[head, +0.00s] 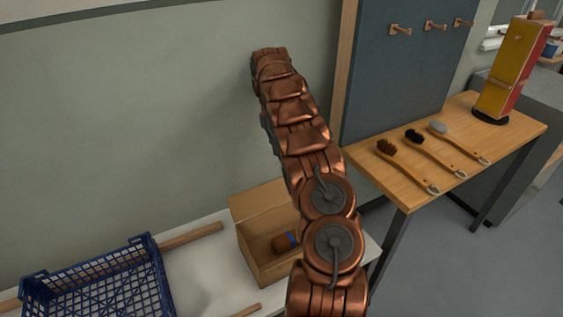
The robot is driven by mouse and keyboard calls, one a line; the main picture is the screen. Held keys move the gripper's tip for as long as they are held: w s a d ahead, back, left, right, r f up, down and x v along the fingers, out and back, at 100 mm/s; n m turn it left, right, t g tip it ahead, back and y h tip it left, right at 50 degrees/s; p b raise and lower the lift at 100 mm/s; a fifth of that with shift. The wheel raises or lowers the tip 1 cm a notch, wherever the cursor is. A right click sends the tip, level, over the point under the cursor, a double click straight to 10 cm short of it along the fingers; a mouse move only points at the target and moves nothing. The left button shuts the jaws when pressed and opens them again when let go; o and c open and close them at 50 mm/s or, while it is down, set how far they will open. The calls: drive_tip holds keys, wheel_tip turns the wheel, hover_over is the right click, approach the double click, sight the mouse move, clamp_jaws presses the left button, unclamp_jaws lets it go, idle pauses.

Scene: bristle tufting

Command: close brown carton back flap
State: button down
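The brown carton (266,270) stands on the white table, right of the blue crate and partly behind my copper arm. Its back flap (262,202) stands up from the rear edge on the wall side. The carton is open at the top, and a brown roll-like item with a blue band (283,243) lies inside. My arm hides the carton's right side, so any flap there cannot be seen. My arm rises past the carton toward the wall; I cannot make out my gripper's fingers.
A blue plastic crate (153,250) sits left of the carton, with bare white tabletop (200,275) between. A wooden bench (405,188) at right holds several brushes and a yellow-red block (506,75). A dark pegboard (385,75) stands behind the bench. The wall closes off the back.

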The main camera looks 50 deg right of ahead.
drive_tip(key=s+a+f+p, duration=0.1)
drive_tip(key=s+f+p, duration=0.2)
drive_tip(key=s+f, duration=0.2)
drive_tip(key=shift+s+a+f, duration=0.3)
drive_tip(key=shift+a+f, duration=0.1)
drive_tip(key=shift+f, duration=0.55)
drive_tip(key=shift+s, duration=0.1)
idle(0.5)
drive_tip(key=shift+r+t, duration=0.15)
drive_tip(key=shift+t, duration=0.15)
